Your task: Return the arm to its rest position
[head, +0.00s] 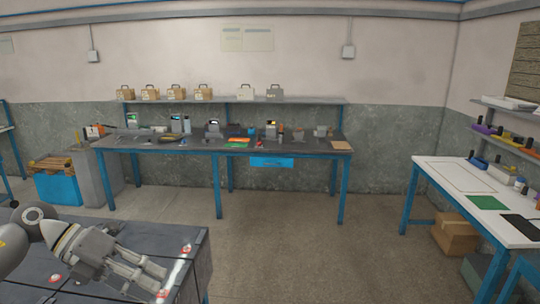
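My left gripper (156,280) is at the lower left of the head view, above a dark surface (188,243) with several red-and-white round marks. Its grey fingers point to the right and stand apart, with nothing visible between them. My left arm comes in from the left edge, with a rounded white and dark joint near the gripper. My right gripper and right arm are not in view.
A blue-legged workbench (170,148) with tools and devices stands along the back wall, below a shelf (320,100) of small cases. A white-topped table (440,172) is at right, with a cardboard box (455,236) underneath. The floor between is clear.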

